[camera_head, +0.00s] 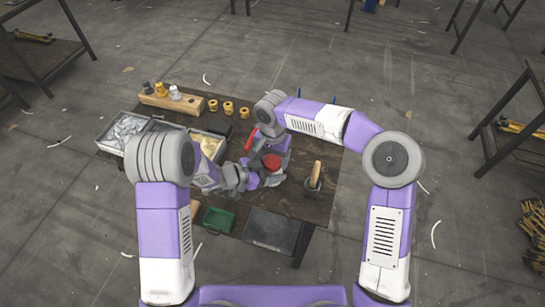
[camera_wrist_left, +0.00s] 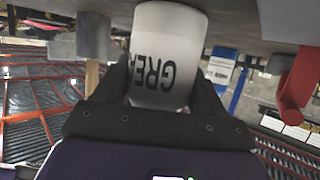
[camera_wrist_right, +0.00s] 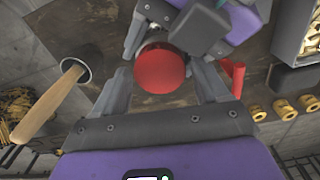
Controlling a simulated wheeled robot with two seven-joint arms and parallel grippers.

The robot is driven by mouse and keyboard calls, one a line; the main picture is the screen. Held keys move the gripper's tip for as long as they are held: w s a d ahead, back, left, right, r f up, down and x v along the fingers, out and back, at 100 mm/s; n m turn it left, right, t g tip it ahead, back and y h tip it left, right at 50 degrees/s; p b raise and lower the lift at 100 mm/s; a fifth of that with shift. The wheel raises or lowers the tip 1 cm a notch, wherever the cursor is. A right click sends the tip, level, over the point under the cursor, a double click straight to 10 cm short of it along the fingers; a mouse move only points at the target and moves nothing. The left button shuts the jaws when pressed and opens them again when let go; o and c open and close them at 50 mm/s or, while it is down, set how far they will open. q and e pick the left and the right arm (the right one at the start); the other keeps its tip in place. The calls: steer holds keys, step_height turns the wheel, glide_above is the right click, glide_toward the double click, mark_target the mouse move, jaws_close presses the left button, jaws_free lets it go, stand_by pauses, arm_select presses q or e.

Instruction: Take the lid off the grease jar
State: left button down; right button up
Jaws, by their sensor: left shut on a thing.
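The grease jar (camera_wrist_left: 168,55) is a pale cylinder with dark lettering, shown upside down in the left wrist view. The fingers of my left gripper (camera_wrist_left: 165,88) are shut on its sides. The round red lid (camera_wrist_right: 160,70) sits on the jar and also shows in the head view (camera_head: 271,162). My right gripper (camera_wrist_right: 163,88) is above the lid, with its fingers spread on either side. Small gaps seem to show between the fingers and the lid. In the head view both grippers are close together and partly hidden by the arms.
A wooden-handled tool stands in a holder (camera_wrist_right: 75,70). A press's red lever (camera_wrist_left: 300,75) is close by. Bins of parts (camera_head: 122,132), a wooden block with bottles (camera_head: 172,103) and yellow bushings (camera_head: 228,107) lie farther back. A green tray (camera_head: 218,220) and dark mat (camera_head: 270,231) are in front.

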steer(key=shift+o, duration=0.6)
step_height(320, 180, up, 4)
steer(key=shift+r, duration=0.2)
steer(key=shift+c, duration=0.4)
step_height(320, 180, up, 3)
steer(key=m, duration=0.3)
steer(key=shift+r, duration=0.1)
step_height(320, 180, down, 8)
steer(key=shift+r, duration=0.15)
steer(key=shift+c, duration=0.3)
